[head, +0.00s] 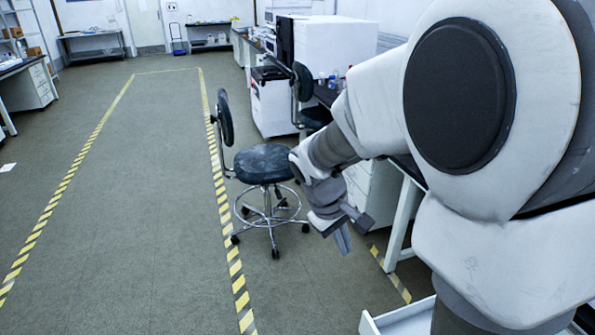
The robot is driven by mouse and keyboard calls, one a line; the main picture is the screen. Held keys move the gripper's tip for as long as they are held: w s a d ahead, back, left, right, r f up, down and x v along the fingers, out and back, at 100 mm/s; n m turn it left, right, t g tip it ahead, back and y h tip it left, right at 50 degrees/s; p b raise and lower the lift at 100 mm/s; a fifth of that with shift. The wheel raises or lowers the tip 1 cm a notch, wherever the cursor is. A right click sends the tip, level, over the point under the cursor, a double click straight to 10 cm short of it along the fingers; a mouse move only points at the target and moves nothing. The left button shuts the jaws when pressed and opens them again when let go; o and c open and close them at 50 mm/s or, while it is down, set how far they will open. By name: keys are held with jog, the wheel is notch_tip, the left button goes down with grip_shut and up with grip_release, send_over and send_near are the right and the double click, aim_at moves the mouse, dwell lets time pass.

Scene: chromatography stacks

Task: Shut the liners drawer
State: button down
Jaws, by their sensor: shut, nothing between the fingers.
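An open white drawer (385,325) shows at the bottom edge, right of centre. Only its left front corner and rim are in view. My arm covers part of it, and the frame cuts off the rest. No label is readable, so I cannot tell whether it is the liners drawer. My gripper (343,240) hangs from the arm near the middle of the picture, pointing down. It is shut and empty. In the picture it is above and left of the drawer, apart from it.
A dark-seated wheeled stool (264,164) stands left of my gripper. A white cabinet (372,190) and a bench leg (402,225) are behind the arm. Yellow-black floor tape (232,255) borders a wide clear aisle (140,200) on the left. Benches with equipment line the back.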

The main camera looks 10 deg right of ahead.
jog(key=w+d+f+n+g+h+b, duration=0.1)
jog(key=w+f+n+h+b, duration=0.25)
jog(key=f, duration=1.15)
jog(key=w+d+f+n+g+h+b, duration=0.1)
jog(key=w+f+n+h+b, duration=0.2)
jog(key=f, duration=1.1)
jog(key=s+d+f+n+t+h+b, duration=0.15)
jog(key=f+n, duration=0.25)
jog(key=f, duration=1)
jog(key=s+d+f+n+t+b, duration=0.1)
jog(key=s+d+f+n+b, duration=0.3)
jog(key=f, duration=1)
jog(key=w+d+r+b+x, duration=0.1)
jog(key=w+r+x, duration=0.1)
jog(key=x, duration=1)
jog(key=shift+d+n, duration=0.35)
jog(key=shift+d, duration=0.05)
jog(key=shift+w+d+f, duration=0.1)
jog(key=shift+d, duration=0.05)
